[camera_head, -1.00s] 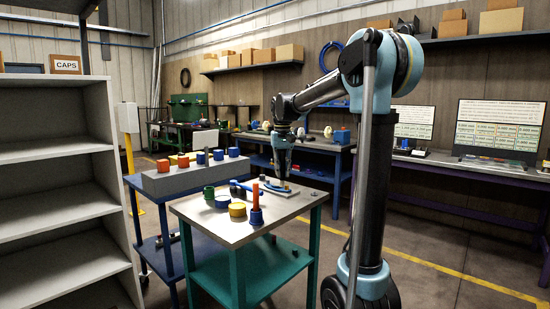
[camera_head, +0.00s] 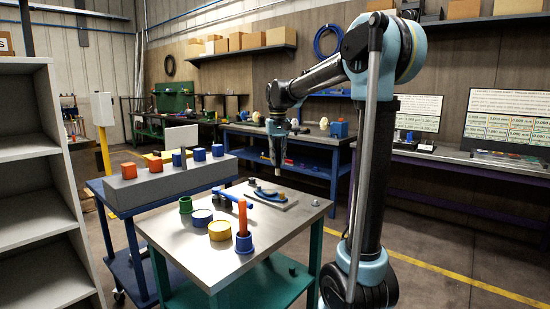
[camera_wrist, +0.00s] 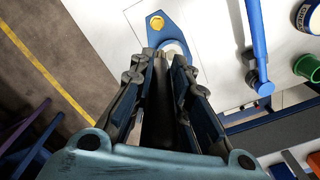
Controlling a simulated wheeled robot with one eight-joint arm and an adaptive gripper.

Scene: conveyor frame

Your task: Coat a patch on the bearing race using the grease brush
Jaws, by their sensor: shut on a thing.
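My gripper (camera_head: 277,160) hangs above the far side of the steel-topped table (camera_head: 180,240), pointing down. In the wrist view the gripper (camera_wrist: 163,62) is shut on a long dark thing (camera_wrist: 158,115), which I take to be the grease brush; its tip is hard to make out. A blue bearing housing (camera_head: 268,193) lies on a pale plate at the table's far edge. In the wrist view the blue housing (camera_wrist: 160,32) shows a yellow bolt and part of a light ring, the bearing race (camera_wrist: 176,48), partly hidden by my fingers. I cannot tell whether the brush touches it.
A blue lever-like part (camera_head: 238,200) lies left of the plate. A green cup (camera_head: 186,205), a blue cup (camera_head: 202,217), a yellow cup (camera_head: 220,231) and a blue holder (camera_head: 244,243) with an upright orange stick (camera_head: 242,218) stand nearer. A grey rack (camera_head: 165,183) stands left behind.

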